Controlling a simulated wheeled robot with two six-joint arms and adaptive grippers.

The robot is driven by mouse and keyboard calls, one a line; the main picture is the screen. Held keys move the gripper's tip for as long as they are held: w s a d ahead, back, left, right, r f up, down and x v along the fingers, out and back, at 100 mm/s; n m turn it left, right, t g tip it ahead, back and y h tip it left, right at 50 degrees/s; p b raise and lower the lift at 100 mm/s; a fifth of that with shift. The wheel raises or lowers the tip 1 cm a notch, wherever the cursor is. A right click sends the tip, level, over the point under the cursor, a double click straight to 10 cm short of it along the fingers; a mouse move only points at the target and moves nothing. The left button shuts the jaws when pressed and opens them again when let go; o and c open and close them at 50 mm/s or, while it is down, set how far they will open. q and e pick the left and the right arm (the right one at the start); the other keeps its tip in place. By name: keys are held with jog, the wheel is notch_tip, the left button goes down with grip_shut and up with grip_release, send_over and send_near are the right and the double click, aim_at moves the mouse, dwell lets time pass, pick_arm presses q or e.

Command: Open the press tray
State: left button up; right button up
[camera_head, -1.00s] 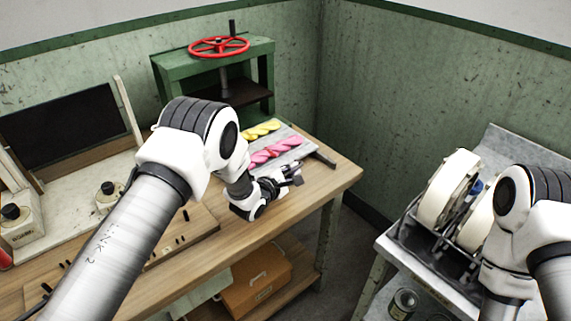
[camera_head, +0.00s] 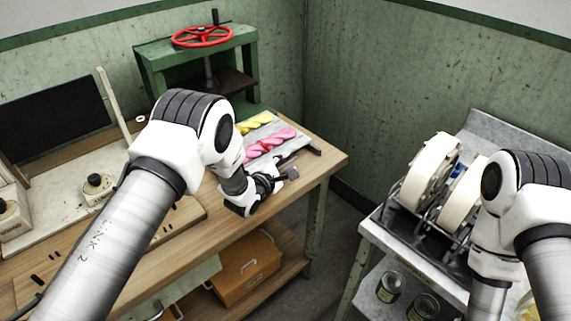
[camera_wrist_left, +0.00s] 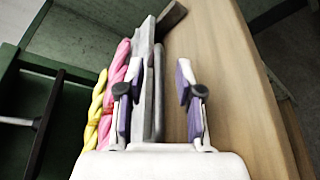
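The press tray (camera_head: 258,131) is a grey plate standing well out of the green press (camera_head: 147,66). A yellow twisted skein (camera_head: 252,123) and a pink one (camera_head: 269,143) lie on it. It also shows in the left wrist view (camera_wrist_left: 145,50), with a grey bar (camera_wrist_left: 158,85) along its front edge. My left gripper (camera_head: 289,174) is at the tray's front side. In the wrist view its fingers (camera_wrist_left: 157,108) are spread, with the bar showing between them; contact cannot be told. My right arm is at the right; its gripper is not visible.
The press has a red handwheel (camera_head: 203,36) on top. The wooden table (camera_head: 318,165) is bare by its right corner. A brown box (camera_head: 246,266) sits on the shelf below. A metal stand (camera_head: 385,238) with white reels (camera_head: 430,173) is at the right, beyond a floor gap.

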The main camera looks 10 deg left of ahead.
pick_arm(q)
jog(key=shift+s, duration=0.1)
jog(key=v, duration=1.2)
jog(key=shift+f, duration=0.1)
jog(key=shift+f, duration=0.1)
